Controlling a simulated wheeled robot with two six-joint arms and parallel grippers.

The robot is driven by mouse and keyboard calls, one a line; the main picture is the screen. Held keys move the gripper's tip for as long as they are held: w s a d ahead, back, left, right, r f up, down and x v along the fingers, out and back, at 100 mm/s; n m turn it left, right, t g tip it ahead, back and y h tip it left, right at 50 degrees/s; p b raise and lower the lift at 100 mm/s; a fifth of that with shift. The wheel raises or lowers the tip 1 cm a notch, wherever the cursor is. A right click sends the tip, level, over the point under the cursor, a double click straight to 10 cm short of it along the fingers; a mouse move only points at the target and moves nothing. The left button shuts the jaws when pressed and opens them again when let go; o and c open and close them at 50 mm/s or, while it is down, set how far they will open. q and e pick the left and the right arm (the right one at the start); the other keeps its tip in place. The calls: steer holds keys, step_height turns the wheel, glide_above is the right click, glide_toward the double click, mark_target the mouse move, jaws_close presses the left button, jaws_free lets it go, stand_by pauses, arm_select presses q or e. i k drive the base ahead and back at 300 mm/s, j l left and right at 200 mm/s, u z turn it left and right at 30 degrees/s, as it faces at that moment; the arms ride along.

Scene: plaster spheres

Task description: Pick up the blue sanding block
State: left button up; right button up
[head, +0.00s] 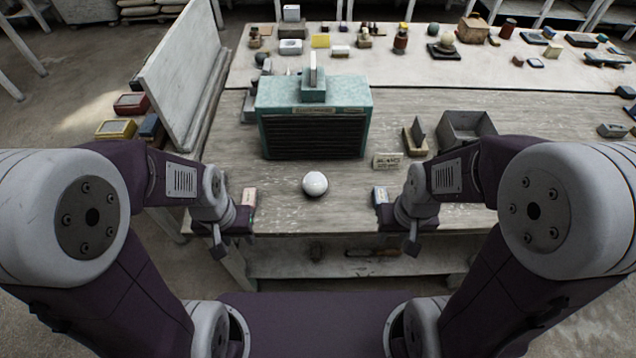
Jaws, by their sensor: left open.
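A blue block (150,126), which looks like the sanding block, lies at the left beyond the leaning pale board. It sits beside a yellow block (116,129) and a red block (131,104); my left arm's upper link comes close below it. My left gripper (238,212) is over the front edge of the bench (290,215), right of and nearer than the blue block, open and apart from it. My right gripper (398,212) is over the same edge, right of the white sphere (315,184); its fingers are too hidden to judge.
A teal machine with a dark slatted front (313,115) stands mid-bench. The leaning board (182,80) rises along the bench's left side. A small sign (387,161) and a grey open box (466,128) stand right. Many small objects line the back.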

mark_target(380, 193)
steer(key=l+u, duration=0.75)
steer(key=k+l+u, duration=0.1)
steer(key=l+u, duration=0.3)
steer(key=k+l+u, duration=0.15)
steer(key=l+u, duration=0.2)
steer(key=l, duration=0.15)
steer(key=k+l+u, duration=0.15)
steer(key=l+u, duration=0.25)
steer(key=k+l+u, duration=0.35)
steer(key=i+j, duration=0.1)
steer(key=i, duration=0.05)
